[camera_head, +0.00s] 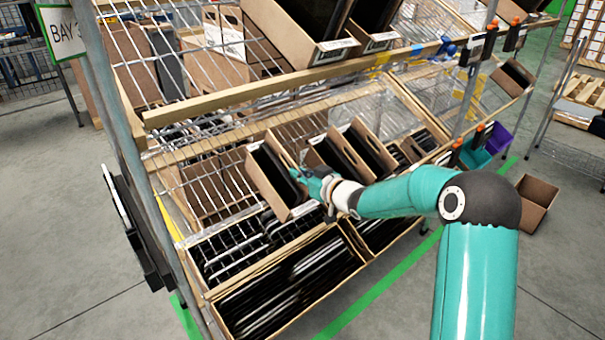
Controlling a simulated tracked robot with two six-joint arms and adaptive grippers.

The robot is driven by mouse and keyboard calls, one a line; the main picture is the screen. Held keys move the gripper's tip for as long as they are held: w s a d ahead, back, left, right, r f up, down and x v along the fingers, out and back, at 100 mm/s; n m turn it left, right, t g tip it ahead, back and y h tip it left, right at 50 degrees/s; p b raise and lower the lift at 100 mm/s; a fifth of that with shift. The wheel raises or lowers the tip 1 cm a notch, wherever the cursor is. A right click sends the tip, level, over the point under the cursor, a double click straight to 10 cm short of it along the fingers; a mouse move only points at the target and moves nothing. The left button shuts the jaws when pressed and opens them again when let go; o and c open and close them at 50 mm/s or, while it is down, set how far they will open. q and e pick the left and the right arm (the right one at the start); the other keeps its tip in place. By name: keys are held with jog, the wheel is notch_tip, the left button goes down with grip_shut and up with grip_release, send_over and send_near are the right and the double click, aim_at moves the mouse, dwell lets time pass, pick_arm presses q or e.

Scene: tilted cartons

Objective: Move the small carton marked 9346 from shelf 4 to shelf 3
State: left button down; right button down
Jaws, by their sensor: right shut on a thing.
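My right gripper (302,178) reaches in from the right at the middle shelf (205,150). It is shut on the right side wall of a small brown open carton (257,163) with dark contents. The carton sits tilted at the shelf front, with a white label (304,208) at its lower front end. The label is too small to read, so I cannot tell if it says 9346. The fingertips are partly hidden by the hand and the wall. My left gripper is not in view.
More small cartons (345,155) stand just right of the hand. Larger cartons (320,50) rest on the shelf above, behind a wooden rail (270,90). A steel post (140,190) stands left; a loose carton (536,200) is on the floor.

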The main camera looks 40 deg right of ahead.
jog(key=shift+f, duration=0.1)
dwell(0.8)
jog(key=c, duration=1.2)
grip_release()
jog(key=shift+c, duration=0.2)
jog(key=shift+f, duration=0.1)
jog(key=a+v, duration=0.1)
jog(key=v, duration=1.1)
jog(key=shift+d, duration=0.5)
